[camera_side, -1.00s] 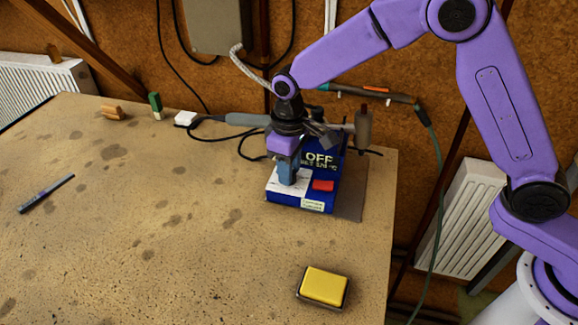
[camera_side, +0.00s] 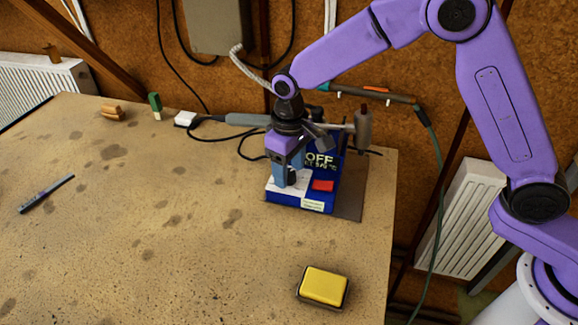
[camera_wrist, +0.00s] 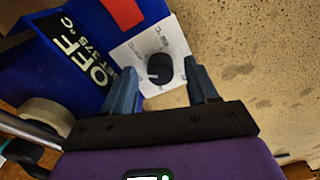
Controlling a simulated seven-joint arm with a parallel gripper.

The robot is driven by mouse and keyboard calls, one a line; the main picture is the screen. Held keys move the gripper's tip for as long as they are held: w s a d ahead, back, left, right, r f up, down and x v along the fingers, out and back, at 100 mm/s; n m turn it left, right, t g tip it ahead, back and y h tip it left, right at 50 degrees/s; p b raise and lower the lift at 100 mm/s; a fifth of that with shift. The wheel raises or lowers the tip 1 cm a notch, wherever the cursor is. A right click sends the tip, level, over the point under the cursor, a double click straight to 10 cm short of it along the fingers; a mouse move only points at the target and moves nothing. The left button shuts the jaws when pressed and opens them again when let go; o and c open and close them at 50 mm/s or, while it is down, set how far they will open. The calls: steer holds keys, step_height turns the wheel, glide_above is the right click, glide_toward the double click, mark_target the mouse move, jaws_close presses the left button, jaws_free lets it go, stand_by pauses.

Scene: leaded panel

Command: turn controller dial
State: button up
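The blue controller (camera_side: 300,198) stands at the table's right back corner, with OFF lettering, a red patch (camera_side: 323,185) and a white dial plate (camera_wrist: 178,42). The black dial (camera_wrist: 158,68) has a light pointer mark and sits on that plate. My gripper (camera_side: 288,170) is directly over the dial plate, pointing down. In the wrist view its two blue fingers (camera_wrist: 161,74) are apart, one on each side of the dial, with a gap showing on both sides. In the side view the fingers hide much of the dial.
A soldering iron with a grey handle (camera_side: 247,119) lies behind the controller, with black cable around. A yellow sponge in a tray (camera_side: 324,286) is at the front right. A pen (camera_side: 47,193) lies at left. The middle of the table is clear.

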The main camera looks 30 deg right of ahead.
mark_target(289, 172)
step_height(289, 172, up, 18)
steer(key=shift+f, duration=0.25)
stand_by(0.6)
steer(key=s+d+f+n, duration=0.3)
steer(key=s+d, duration=0.8)
steer(key=s, duration=0.4)
steer(key=s+d+f+n, duration=0.4)
steer(key=s+d+f, duration=0.2)
steer(key=s+d, duration=0.5)
steer(key=s, duration=0.4)
steer(key=shift+d, duration=0.35)
